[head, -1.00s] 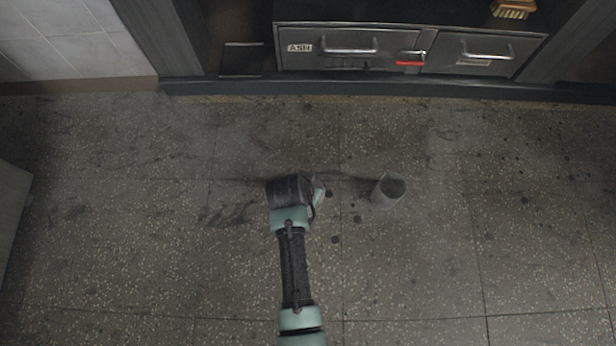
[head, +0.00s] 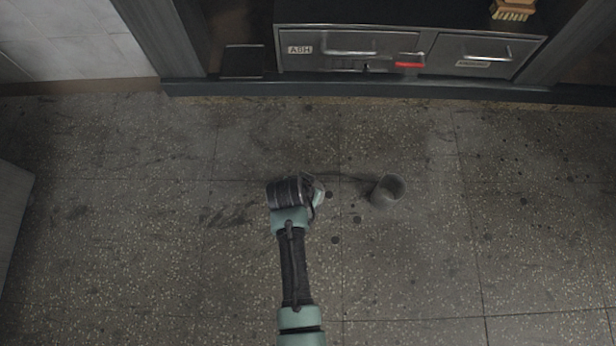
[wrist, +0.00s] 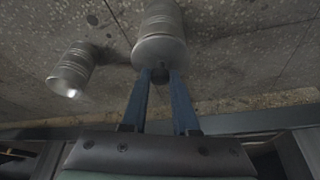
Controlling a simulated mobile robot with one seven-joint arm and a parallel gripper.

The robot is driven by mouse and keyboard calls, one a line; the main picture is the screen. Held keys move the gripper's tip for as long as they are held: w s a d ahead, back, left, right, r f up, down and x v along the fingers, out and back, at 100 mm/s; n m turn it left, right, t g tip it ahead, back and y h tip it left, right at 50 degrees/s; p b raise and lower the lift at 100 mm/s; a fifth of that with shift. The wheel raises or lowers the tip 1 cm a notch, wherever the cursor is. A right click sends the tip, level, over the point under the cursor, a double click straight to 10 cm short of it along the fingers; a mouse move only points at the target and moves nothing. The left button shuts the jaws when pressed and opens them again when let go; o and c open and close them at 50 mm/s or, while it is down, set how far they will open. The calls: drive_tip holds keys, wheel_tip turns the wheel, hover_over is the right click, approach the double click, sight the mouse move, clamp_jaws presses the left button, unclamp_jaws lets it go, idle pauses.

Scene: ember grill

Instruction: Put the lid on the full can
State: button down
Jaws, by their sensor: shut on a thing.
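My gripper (wrist: 160,80) is shut on the small dark knob of a grey round lid (wrist: 160,48). In the wrist view the lid lies against the end of a ribbed metal can (wrist: 160,18). I cannot tell whether a small gap remains between them, and this can's contents are hidden. In the head view my wrist covers most of this can and lid; only a pale edge (head: 318,194) shows. A second ribbed can (head: 387,190) stands open on the floor to the right, with a dark inside. It also shows at left in the wrist view (wrist: 72,68).
A metal drawer unit with an ASH drawer (head: 345,46) and a red piece (head: 408,65) stands at the back. A brush (head: 512,9) lies on top at right. Dark spots dot the tiled floor (head: 450,250), which is otherwise clear around the cans.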

idle(0.4)
drive_tip(key=shift+c, duration=0.6)
unclamp_jaws()
drive_tip(key=shift+r, duration=0.1)
drive_tip(key=shift+r+p, duration=3.45)
drive_tip(key=shift+p, duration=0.5)
clamp_jaws()
